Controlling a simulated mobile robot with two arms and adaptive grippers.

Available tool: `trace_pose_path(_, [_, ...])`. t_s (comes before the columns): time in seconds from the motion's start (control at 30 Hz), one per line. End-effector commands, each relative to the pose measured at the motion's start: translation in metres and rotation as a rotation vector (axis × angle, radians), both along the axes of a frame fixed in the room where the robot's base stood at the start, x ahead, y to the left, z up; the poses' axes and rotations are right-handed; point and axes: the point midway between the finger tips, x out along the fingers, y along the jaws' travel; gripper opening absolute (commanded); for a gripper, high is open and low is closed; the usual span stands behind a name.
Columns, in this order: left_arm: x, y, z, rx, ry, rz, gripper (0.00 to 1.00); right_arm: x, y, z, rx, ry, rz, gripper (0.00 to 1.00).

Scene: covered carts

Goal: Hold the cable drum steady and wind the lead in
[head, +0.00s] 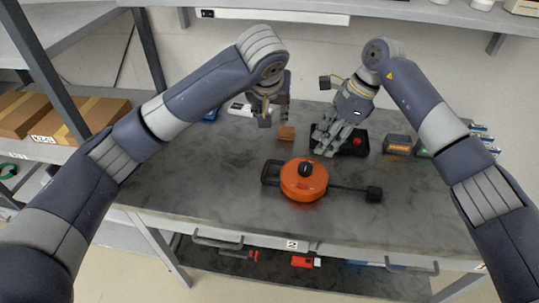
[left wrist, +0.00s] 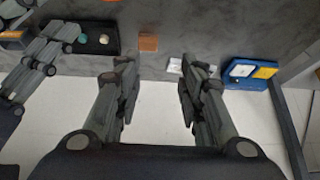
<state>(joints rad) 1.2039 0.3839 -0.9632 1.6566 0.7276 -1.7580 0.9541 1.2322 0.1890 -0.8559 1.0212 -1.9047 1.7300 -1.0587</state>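The orange cable drum (head: 303,186) sits on the dark tabletop with a black knob on top. A black frame part shows at its left side. A dark lead runs from it to the right and ends in a black block-shaped end (head: 374,193). My left gripper (head: 266,118) is above the table behind the drum, apart from it. In the left wrist view its fingers (left wrist: 155,95) are wide apart with nothing between them. My right gripper (head: 331,148) is behind and right of the drum, in front of a black tray. Its fingers look apart and hold nothing visible.
The black tray (head: 358,150) has a red round part. A small brown block (head: 287,133) stands left of it. Boxed items (head: 397,144) are at the right. A blue tray (left wrist: 250,85) lies at the table's far edge. The tabletop left of the drum is clear.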

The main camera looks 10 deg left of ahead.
Motion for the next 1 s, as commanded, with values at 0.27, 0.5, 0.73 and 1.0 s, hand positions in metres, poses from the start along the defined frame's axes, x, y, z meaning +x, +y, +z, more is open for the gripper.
trace_pose_path(0.27, [-0.047,-0.005,-0.089,0.164,0.137,-0.062,0.36,0.000,0.000,0.000,0.000,0.000,0.000,0.33])
trace_pose_path(0.5, [-0.051,-0.003,-0.113,0.191,0.162,-0.071,0.36,0.000,0.000,0.000,0.000,0.000,0.000,0.33])
trace_pose_path(0.73, [-0.036,0.004,-0.148,0.192,0.162,-0.070,0.36,0.000,0.000,0.000,0.000,0.000,0.000,0.33])
trace_pose_path(1.0, [-0.019,0.010,-0.187,0.189,0.161,-0.070,0.36,0.000,0.000,0.000,0.000,0.000,0.000,0.33])
